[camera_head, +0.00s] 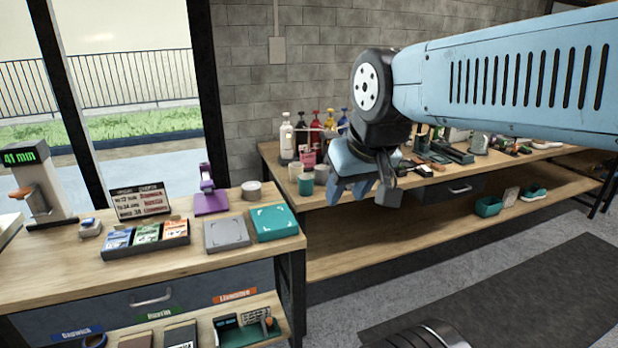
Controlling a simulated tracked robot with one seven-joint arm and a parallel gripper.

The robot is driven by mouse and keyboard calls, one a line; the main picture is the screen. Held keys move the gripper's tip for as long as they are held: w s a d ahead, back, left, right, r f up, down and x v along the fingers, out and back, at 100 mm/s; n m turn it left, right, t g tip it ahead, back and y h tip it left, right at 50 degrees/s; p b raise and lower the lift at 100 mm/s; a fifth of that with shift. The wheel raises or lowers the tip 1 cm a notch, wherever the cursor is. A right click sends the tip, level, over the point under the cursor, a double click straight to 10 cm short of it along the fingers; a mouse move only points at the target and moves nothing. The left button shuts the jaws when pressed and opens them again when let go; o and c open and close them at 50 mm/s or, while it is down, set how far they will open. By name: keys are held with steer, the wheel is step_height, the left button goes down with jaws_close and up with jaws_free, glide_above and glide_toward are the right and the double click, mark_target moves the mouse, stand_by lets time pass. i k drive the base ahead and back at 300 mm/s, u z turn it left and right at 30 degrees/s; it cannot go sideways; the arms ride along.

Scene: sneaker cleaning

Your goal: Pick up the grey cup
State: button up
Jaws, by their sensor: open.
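Several small cups stand at the near left end of the back workbench, just left of my gripper. One pale grey cup (321,174) stands close beside a teal cup (306,184). Another pale cup (295,171) is partly hidden behind the teal one. They are small, so their exact shades are hard to tell. My gripper (360,197) is open, with its blue fingers pointing down and nothing between them. It appears in front of the bench edge, right of the cups and not touching them.
Pump bottles (286,138) stand behind the cups. Brushes and tools (440,150) lie farther right on the back bench (275,152).

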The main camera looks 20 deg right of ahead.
mark_target(322, 171)
steer(key=u, duration=0.05)
steer(key=i, duration=1)
steer(key=z, duration=0.1)
